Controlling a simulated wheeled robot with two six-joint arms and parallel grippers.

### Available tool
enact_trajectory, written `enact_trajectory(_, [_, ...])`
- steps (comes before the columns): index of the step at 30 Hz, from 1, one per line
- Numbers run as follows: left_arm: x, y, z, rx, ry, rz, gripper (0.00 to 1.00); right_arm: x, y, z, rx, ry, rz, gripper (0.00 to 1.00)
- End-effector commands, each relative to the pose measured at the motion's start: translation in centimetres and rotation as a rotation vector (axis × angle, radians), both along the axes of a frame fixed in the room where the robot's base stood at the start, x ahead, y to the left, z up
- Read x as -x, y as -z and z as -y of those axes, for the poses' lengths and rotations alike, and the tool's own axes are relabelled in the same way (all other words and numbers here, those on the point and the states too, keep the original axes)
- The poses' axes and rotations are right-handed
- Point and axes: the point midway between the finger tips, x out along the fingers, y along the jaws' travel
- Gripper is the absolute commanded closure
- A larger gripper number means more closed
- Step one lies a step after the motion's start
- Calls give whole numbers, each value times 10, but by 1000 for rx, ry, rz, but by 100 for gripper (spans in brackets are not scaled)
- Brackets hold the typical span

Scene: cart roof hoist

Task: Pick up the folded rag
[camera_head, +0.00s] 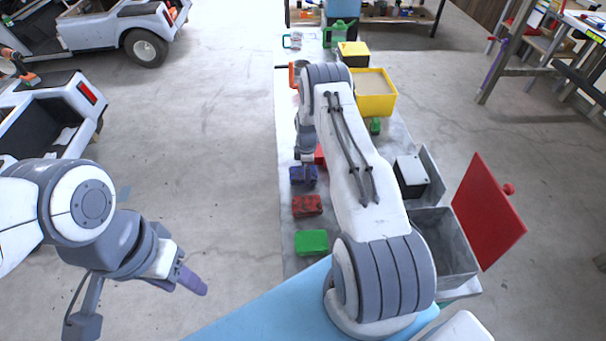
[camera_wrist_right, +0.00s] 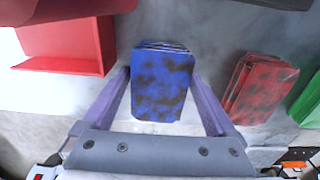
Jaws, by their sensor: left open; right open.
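A blue folded rag with dark stains (camera_wrist_right: 160,85) lies on the bench, and it also shows in the head view (camera_head: 303,176). My right gripper (camera_wrist_right: 159,76) is open, with one finger on each side of the blue rag. I cannot tell whether the fingers touch it. A red stained folded rag (camera_wrist_right: 260,88) lies to its right; it also shows in the head view (camera_head: 307,206). A green folded cloth (camera_head: 311,242) lies nearer to me. My left gripper (camera_head: 190,280) is open and empty over the floor at the left.
A red open box (camera_wrist_right: 70,45) stands beside the blue rag. A yellow sand-filled bin (camera_head: 376,103) stands farther back on the bench (camera_head: 290,130). Carts stand at the left; the floor between is clear.

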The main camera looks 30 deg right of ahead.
Motion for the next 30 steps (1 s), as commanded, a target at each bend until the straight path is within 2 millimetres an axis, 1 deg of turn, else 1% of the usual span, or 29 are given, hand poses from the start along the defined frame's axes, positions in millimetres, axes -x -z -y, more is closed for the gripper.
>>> enact_trajectory(3, [0,0,0,0,0,0,50,0,0,0,0,0,0,7])
enact_trajectory(5, [0,0,0,0,0,0,50,0,0,0,0,0,0,30])
enact_trajectory(6, [0,0,0,0,0,0,50,0,0,0,0,0,0,46])
enact_trajectory(8, [0,0,0,0,0,0,50,0,0,0,0,0,0,69])
enact_trajectory(9, [0,0,0,0,0,0,50,0,0,0,0,0,0,70])
enact_trajectory(16, [0,1,0,0,0,0,50,0,-1,0,0,0,0,71])
enact_trajectory(20, [0,4,0,0,0,0,50,0,-7,0,0,0,1,71])
enact_trajectory(25, [0,11,0,0,1,0,50,-1,-26,1,1,0,3,71])
enact_trajectory(30, [0,20,0,0,1,0,50,-1,-54,1,3,0,3,71])
